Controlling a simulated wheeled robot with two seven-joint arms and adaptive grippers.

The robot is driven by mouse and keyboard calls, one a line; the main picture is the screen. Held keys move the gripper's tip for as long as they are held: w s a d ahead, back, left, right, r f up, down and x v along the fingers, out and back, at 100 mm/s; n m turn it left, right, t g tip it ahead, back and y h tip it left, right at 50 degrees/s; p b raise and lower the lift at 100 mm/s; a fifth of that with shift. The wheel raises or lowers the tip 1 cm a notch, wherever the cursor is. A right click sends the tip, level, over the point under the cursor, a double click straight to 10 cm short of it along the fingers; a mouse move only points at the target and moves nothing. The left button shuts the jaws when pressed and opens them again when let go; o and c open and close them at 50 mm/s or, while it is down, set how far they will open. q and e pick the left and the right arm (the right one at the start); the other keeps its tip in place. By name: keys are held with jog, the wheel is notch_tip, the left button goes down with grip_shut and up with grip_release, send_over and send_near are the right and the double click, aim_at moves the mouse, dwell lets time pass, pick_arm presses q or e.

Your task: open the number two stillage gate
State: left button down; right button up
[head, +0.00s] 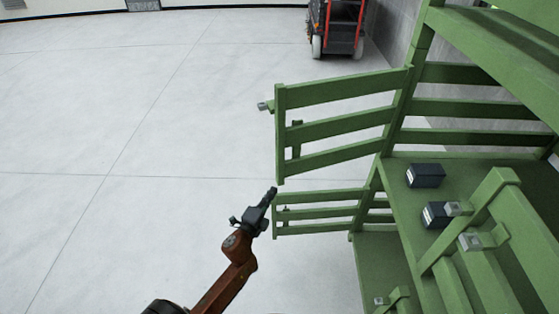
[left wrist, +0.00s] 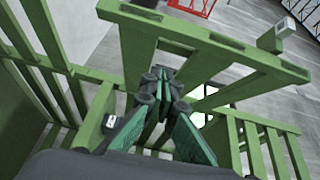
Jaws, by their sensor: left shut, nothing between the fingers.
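The green stillage (head: 395,225) stands at the right of the head view, with slatted gates on its left side. An upper gate (head: 335,125) stands swung out to the left, with a small grey latch (head: 264,106) at its free edge. A lower gate (head: 318,213) also sticks out to the left below it. No number shows, so I cannot tell which is number two. My left gripper (head: 272,192) is shut and empty, close to the gates' free edges; contact is unclear. In the left wrist view its shut fingers (left wrist: 160,80) overlap a green gate post (left wrist: 205,40).
Dark boxes (head: 425,175) sit on the stillage deck. Another closed-looking green panel with grey brackets (head: 470,241) stands at the lower right. A red-framed machine (head: 338,28) stands at the back. The pale floor (head: 110,130) to the left is clear.

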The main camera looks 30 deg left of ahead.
pick_arm(q)
notch_tip(320, 180, up, 2)
jog(key=p, duration=0.1)
send_near(284, 159)
jog(key=w+d, duration=0.3)
jog(key=shift+w+a+f+p, duration=0.1)
jog(key=shift+w+a+p, duration=0.2)
jog(key=shift+w+a, duration=0.55)
jog(key=shift+w+a+f+p, duration=0.1)
jog(key=shift+w+a+p, duration=0.15)
jog(key=shift+w+a, duration=0.6)
pick_arm(e)
jog(key=shift+s+a+r, duration=0.15)
jog(key=shift+r, duration=0.45)
jog(key=shift+s+a+r, duration=0.1)
jog(key=shift+r, duration=0.5)
pick_arm(q)
jog(key=shift+s+a, duration=0.15)
jog(key=shift+s, duration=0.05)
